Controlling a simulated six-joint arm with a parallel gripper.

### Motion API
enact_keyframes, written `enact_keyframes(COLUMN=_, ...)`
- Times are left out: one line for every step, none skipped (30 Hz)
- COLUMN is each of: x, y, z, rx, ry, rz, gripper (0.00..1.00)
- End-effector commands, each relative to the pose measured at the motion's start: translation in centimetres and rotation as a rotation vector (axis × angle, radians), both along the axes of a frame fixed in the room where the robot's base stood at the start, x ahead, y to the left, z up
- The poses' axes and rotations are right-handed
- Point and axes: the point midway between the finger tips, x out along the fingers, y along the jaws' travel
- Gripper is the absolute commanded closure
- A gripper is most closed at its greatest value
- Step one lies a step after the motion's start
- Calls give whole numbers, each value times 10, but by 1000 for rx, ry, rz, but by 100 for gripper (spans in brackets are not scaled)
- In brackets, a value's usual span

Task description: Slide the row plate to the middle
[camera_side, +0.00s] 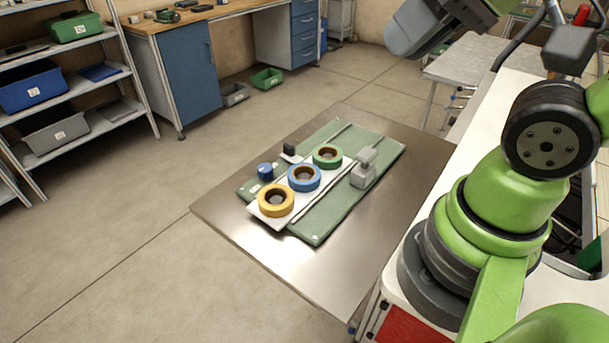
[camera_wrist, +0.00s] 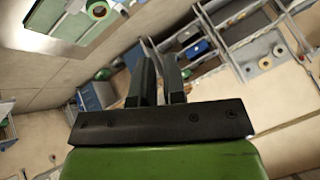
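The row plate (camera_side: 277,222) is a thin white plate on a green base board (camera_side: 322,224) in the side view. It carries a yellow reel (camera_side: 264,205), a blue reel (camera_side: 318,186) and a green reel (camera_side: 340,152) in a slanted row. Its near-left end sticks out past the board's edge. A grey block (camera_side: 364,170) stands on the board to the right of the row. My gripper (camera_wrist: 157,55) shows in the wrist view with its two dark fingers apart and nothing between them. The fingers are not visible in the side view, and the plate is not recognisable in the wrist view.
A blue cylinder (camera_side: 265,171) and a small dark upright piece (camera_side: 289,150) stand left of the row. Thin rails run along the board. The metal table (camera_side: 334,275) is clear around the board. Shelves (camera_side: 130,75) and a blue cabinet (camera_side: 188,78) stand farther back.

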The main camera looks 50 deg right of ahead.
Motion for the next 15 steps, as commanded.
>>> enact_keyframes(x=2, y=0, z=1, rx=-3, ry=4, rz=1, gripper=77)
enact_keyframes(x=4, y=-1, z=1, rx=-5, ry=8, rz=3, gripper=70)
enact_keyframes(x=8, y=-1, z=2, rx=-12, ry=18, rz=6, gripper=61)
enact_keyframes(x=12, y=-2, z=3, rx=-18, ry=28, rz=9, gripper=57)
enact_keyframes(x=17, y=-3, z=4, rx=-26, ry=40, rz=12, gripper=57)
enact_keyframes(x=26, y=-5, z=5, rx=-40, ry=60, rz=20, gripper=57)
enact_keyframes(x=34, y=-6, z=6, rx=-52, ry=77, rz=27, gripper=57)
enact_keyframes(x=43, y=-8, z=6, rx=-63, ry=97, rz=33, gripper=57)
enact_keyframes(x=56, y=-11, z=6, rx=-80, ry=121, rz=44, gripper=57)
enact_keyframes(x=66, y=-14, z=5, rx=-93, ry=141, rz=53, gripper=57)
enact_keyframes(x=77, y=-16, z=3, rx=-106, ry=161, rz=62, gripper=57)
enact_keyframes(x=90, y=-19, z=0, rx=-121, ry=186, rz=74, gripper=57)
enact_keyframes(x=100, y=-22, z=-4, rx=-134, ry=207, rz=85, gripper=57)
enact_keyframes(x=110, y=-25, z=-8, rx=-144, ry=227, rz=94, gripper=57)
enact_keyframes(x=123, y=-29, z=-15, rx=-159, ry=254, rz=108, gripper=57)
